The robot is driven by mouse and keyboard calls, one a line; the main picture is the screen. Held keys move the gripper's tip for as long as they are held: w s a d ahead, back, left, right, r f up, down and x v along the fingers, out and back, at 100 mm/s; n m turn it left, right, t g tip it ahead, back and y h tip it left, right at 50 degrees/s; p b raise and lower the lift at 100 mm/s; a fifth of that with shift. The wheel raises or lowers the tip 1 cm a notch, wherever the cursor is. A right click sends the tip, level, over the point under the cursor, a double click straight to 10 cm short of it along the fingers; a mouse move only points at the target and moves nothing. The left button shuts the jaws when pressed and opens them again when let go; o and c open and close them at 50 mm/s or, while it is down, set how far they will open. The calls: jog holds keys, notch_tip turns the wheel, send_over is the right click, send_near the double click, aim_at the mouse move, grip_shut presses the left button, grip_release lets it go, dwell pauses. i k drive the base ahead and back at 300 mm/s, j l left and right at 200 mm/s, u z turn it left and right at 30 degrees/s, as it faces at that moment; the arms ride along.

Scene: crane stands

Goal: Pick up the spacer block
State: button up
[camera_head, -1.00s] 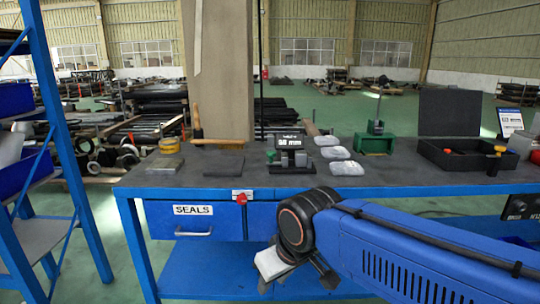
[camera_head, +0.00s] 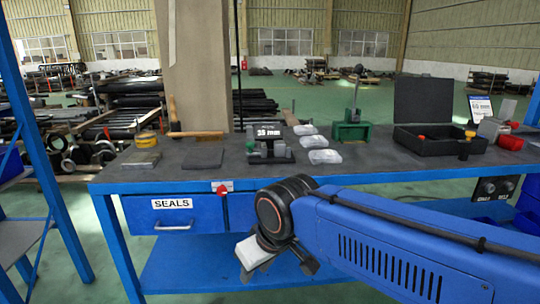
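I cannot tell for sure which piece is the spacer block. My gripper (camera_head: 277,267) hangs in front of the bench, below its top and to the near side of the drawers. It is apart from everything on the bench. Its dark fingers are partly hidden behind my wrist, and a pale part shows at its left. Whether it holds anything cannot be seen.
A SEALS drawer (camera_head: 172,215) is below. A blue rack (camera_head: 45,150) stands at left.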

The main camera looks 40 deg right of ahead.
aim_at(279, 146)
jog(key=i+j, duration=0.25)
jog(key=j, duration=0.2)
jog(key=i+j+z, duration=0.15)
jog(key=j, duration=0.15)
jog(key=i+j+z, duration=0.15)
jog(key=j, duration=0.15)
jog(key=i+j+z, duration=0.2)
jog(key=j+z, duration=0.15)
jog(key=j, duration=0.3)
jog(key=z, duration=1)
